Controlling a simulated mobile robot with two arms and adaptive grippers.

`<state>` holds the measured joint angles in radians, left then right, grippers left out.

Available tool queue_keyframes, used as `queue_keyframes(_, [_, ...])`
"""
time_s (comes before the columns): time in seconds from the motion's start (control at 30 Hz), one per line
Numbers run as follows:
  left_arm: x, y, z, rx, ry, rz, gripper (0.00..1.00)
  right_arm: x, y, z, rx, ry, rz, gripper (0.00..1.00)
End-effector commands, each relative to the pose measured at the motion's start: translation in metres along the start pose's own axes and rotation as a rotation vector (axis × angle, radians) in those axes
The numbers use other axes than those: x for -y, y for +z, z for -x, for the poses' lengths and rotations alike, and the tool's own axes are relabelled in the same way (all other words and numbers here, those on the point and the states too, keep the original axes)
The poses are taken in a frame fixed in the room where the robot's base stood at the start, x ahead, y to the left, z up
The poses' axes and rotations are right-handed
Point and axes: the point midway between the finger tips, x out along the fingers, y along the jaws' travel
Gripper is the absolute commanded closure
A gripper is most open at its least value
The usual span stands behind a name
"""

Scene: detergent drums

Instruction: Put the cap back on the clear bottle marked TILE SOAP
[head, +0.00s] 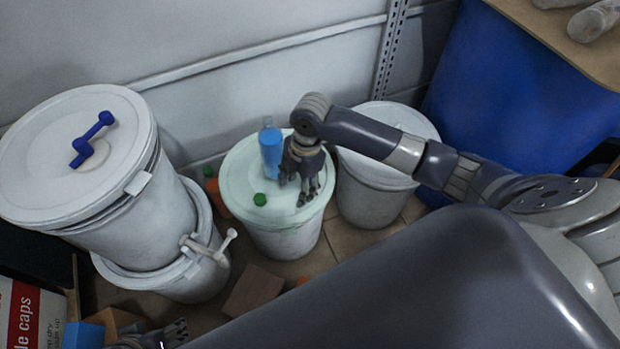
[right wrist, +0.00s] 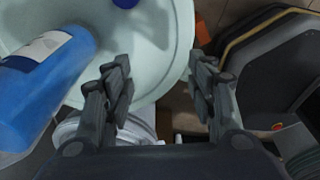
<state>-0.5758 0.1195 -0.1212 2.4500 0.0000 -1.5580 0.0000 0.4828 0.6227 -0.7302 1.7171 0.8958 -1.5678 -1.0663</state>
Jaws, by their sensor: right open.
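A blue bottle (head: 271,153) with a clear top stands on the pale green lid of the middle drum (head: 236,172). In the right wrist view the bottle (right wrist: 40,85) shows at the left with a white label; I cannot read its marking. My right gripper (head: 297,189) is open and empty, right of the bottle and cap, over the lid's right part. My left gripper (head: 165,336) is partly in view at the bottom left; its jaw state is unclear.
Two stacked white drums (head: 75,170) stand at the left, the upper one tilted with a blue handle. A white drum (head: 375,195) stands behind my right arm. A dark blue round thing (right wrist: 125,3) is cut off in the wrist view. A brown block (head: 252,290) lies on the floor.

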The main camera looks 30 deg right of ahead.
Motion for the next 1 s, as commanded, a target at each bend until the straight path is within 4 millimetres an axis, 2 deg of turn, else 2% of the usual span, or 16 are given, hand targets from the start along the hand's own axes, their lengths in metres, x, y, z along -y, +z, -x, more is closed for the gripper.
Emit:
queue_keyframes(0.03, [0.000,0.000,0.000,0.000,0.000,0.000,0.42,-0.009,0.014,0.008,0.015,-0.006,0.023,0.48])
queue_keyframes(0.2, [0.000,0.000,-0.002,0.000,0.000,0.000,0.42,-0.025,0.047,0.028,0.032,-0.037,0.097,0.48])
queue_keyframes(0.4, [0.000,0.000,-0.002,0.001,0.000,0.000,0.42,-0.037,0.072,0.047,0.037,-0.054,0.142,0.48])
queue_keyframes(0.7, [0.000,0.000,-0.003,0.001,0.000,0.000,0.42,-0.040,0.080,0.053,0.036,-0.060,0.156,0.48])
queue_keyframes(1.0, [0.000,0.000,-0.003,-0.001,0.000,0.000,0.42,-0.039,0.080,0.046,0.036,-0.060,0.155,0.48])
